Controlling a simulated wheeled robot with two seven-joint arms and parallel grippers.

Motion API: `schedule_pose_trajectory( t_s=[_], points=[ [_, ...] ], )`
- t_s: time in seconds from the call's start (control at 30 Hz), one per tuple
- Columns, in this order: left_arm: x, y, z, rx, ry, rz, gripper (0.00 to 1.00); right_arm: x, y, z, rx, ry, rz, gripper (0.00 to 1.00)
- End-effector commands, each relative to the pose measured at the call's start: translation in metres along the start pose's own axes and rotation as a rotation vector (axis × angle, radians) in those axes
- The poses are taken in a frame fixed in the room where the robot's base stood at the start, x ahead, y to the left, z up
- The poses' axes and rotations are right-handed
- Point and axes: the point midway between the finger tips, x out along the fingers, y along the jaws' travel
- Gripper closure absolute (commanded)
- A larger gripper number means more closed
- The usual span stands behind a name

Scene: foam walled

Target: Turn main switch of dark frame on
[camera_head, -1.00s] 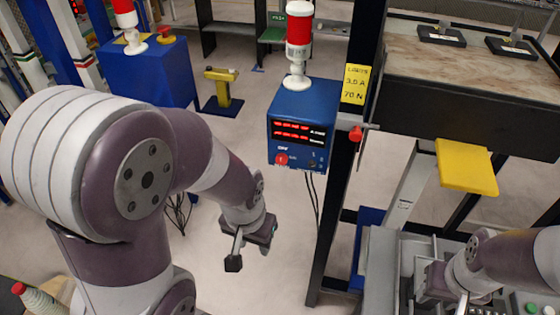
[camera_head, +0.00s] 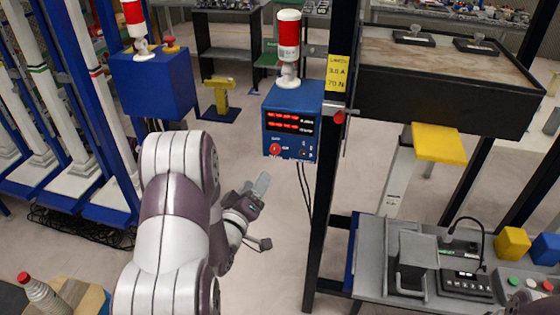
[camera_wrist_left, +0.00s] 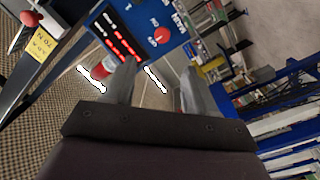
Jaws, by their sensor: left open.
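The blue control box (camera_head: 291,121) with red lit displays is mounted on the dark frame (camera_head: 322,220), at its left post. A round red knob (camera_head: 275,149) is at the lower left of its front, with a small dark control (camera_head: 303,153) to its right. My right gripper is out of view.
A red and white lamp (camera_head: 289,45) stands on the box, and a yellow label (camera_head: 338,73) hangs beside it. A red-tipped lever (camera_head: 339,117) sticks out at the post. Cables hang below the box. Another blue box (camera_head: 153,85) stands left.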

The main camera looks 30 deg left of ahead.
Motion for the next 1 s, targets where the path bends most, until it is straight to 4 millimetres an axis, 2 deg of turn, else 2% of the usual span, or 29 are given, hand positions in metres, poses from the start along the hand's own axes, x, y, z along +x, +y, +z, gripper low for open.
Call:
schedule_pose_trajectory(
  t_s=[0.13, 0.3, 0.5, 0.67, 0.9, 0.93, 1.0],
  points=[
    [0.023, 0.002, -0.001, -0.016, 0.001, 0.005, 0.44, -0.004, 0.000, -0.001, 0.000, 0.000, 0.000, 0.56],
    [0.068, 0.002, -0.001, -0.015, 0.001, 0.003, 0.44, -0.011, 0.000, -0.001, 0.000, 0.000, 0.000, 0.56],
    [0.109, 0.001, -0.001, -0.014, 0.001, 0.001, 0.44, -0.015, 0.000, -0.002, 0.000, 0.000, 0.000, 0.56],
    [0.123, 0.001, -0.001, -0.014, 0.002, -0.001, 0.44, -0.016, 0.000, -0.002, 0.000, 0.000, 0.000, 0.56],
    [0.125, 0.000, 0.000, -0.014, 0.001, -0.001, 0.44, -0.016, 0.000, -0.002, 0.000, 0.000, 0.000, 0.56],
    [0.125, 0.000, 0.000, -0.014, 0.001, -0.001, 0.47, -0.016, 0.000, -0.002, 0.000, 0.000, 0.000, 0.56],
    [0.125, 0.000, 0.000, -0.014, 0.001, -0.001, 0.70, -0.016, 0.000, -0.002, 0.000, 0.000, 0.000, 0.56]
  ],
)
